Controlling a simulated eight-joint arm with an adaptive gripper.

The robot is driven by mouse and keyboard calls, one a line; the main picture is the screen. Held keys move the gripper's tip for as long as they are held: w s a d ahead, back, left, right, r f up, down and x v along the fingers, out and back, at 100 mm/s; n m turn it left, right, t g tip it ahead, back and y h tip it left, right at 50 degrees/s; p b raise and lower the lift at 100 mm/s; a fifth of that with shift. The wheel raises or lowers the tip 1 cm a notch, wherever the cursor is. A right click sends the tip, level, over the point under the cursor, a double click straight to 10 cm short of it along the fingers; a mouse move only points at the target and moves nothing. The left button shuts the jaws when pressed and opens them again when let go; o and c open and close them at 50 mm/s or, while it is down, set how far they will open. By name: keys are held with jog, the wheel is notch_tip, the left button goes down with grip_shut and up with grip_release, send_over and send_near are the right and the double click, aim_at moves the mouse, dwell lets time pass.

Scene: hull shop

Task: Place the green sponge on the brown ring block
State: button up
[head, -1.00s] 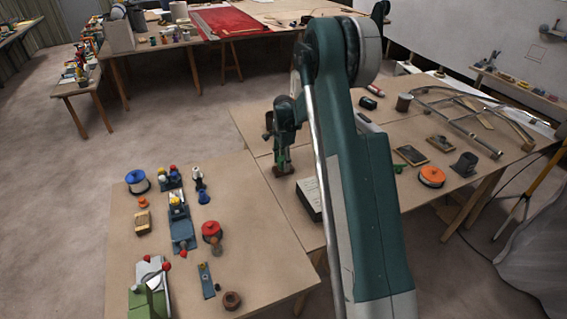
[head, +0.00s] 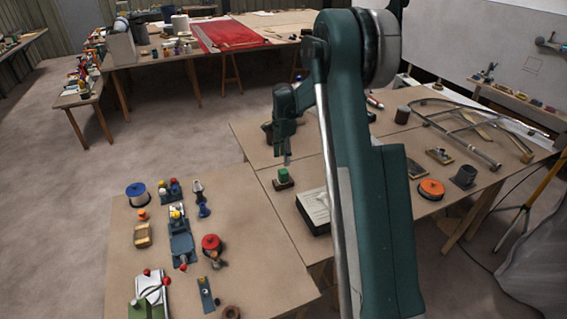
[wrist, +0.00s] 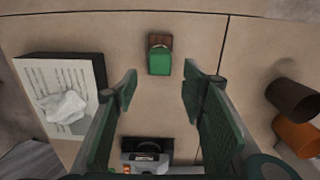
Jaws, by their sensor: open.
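The green sponge (head: 283,174) sits on top of the brown ring block (head: 284,185) on the workbench. In the wrist view the sponge (wrist: 159,66) covers part of the brown block (wrist: 160,39), whose far side and a bit of pale ring show behind it. My gripper (head: 287,158) is just above the sponge in the head view, apart from it. In the wrist view my gripper's fingers (wrist: 160,82) are spread wide, with nothing between them, and the sponge lies beyond the tips.
A dark box with a printed white top (head: 314,207) lies near the block; crumpled white paper (wrist: 64,107) rests on it in the wrist view. A dark brown cup (wrist: 292,98) and an orange thing (wrist: 298,134) are at the right. Bare bench surrounds the block.

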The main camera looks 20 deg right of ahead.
jog(key=shift+r, duration=0.5)
dwell(0.3)
jog(key=s+a+r+n+t, duration=0.2)
jog(key=s+a+r+n, duration=0.3)
jog(key=s+r, duration=0.55)
jog(key=s+a+r+n+t, duration=0.1)
jog(key=s+a+r+n, duration=0.2)
jog(key=s+a+r, duration=0.6)
jog(key=s+a+n+t, duration=0.2)
jog(key=s+n, duration=0.3)
jog(key=s, duration=1)
jog(key=s+a+n+t, duration=0.2)
jog(key=s+n, duration=0.3)
jog(key=s, duration=1)
jog(key=shift+a+f, duration=0.2)
jog(key=shift+a, duration=0.6)
